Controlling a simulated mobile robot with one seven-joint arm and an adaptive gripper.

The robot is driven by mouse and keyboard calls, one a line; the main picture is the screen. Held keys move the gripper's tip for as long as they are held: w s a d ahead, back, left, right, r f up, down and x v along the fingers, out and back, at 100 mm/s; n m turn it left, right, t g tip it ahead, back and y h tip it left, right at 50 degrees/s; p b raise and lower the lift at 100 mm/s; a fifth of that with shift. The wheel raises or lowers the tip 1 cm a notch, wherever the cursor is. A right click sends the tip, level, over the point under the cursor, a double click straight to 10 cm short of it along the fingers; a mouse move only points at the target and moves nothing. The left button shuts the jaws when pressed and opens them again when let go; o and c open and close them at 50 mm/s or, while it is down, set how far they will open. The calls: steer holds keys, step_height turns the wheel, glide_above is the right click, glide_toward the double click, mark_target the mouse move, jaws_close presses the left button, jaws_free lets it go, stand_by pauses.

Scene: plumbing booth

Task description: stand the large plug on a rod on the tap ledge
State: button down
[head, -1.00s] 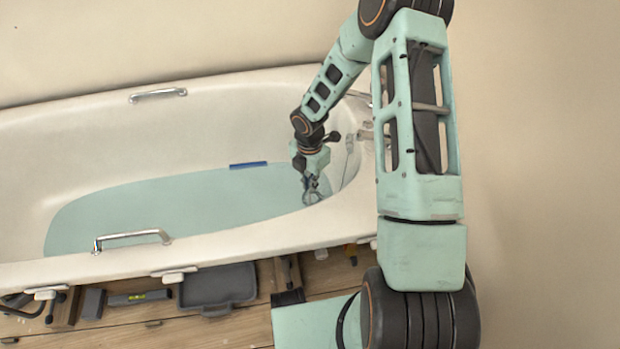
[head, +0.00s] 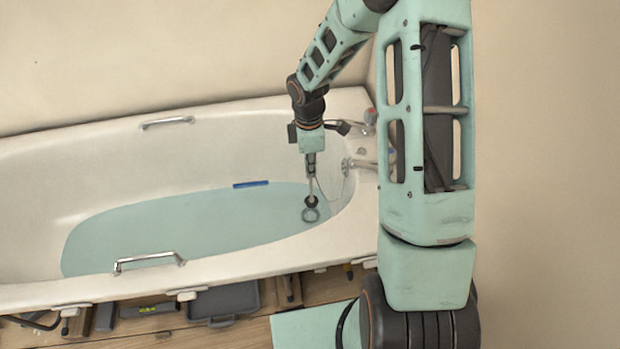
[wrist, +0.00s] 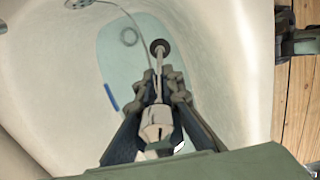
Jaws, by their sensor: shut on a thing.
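The plug, a dark round disc on a thin rod (head: 311,187), hangs from my gripper (head: 311,165) over the drain end of the bath. The dark disc (head: 311,202) is at the lower end, above a ring-shaped drain (head: 310,215). In the wrist view, my gripper (wrist: 162,95) is shut on the rod, and the disc (wrist: 160,47) shows beyond the fingertips. The tap ledge (head: 352,108) is the white rim at the bath's right end, right of my gripper; my arm hides part of it.
Tap fittings (head: 362,163) and a shower hose stand at the right end. Pale blue water (head: 180,230) covers the bath floor, with a blue strip (head: 251,184) at its far edge. Chrome grab handles (head: 150,258) rise from the rims. A grey tray (head: 222,303) lies in front.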

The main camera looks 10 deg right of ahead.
steer(key=r+m+p, duration=0.1)
steer(key=r, duration=0.2)
steer(key=r+m+p, duration=0.1)
steer(key=r, duration=0.1)
steer(key=r+m+p, duration=0.1)
steer(key=r, duration=0.2)
steer(key=shift+s+a+r, duration=0.2)
steer(key=shift+a+r, duration=0.1)
steer(key=shift+r, duration=0.05)
steer(key=shift+s+d+r+m, duration=0.15)
steer(key=shift+r+m, duration=0.1)
steer(key=shift+m, duration=0.15)
steer(key=s+d+f+p, duration=0.1)
steer(key=s+d, duration=0.4)
steer(key=d, duration=0.7)
steer(key=s+d+f+p, duration=0.1)
steer(key=s+d, duration=0.4)
steer(key=d, duration=0.7)
steer(key=shift+s+d+f, duration=0.25)
steer(key=shift+s+f, duration=0.05)
steer(key=shift+f, duration=0.55)
steer(key=c, duration=2)
jaws_free()
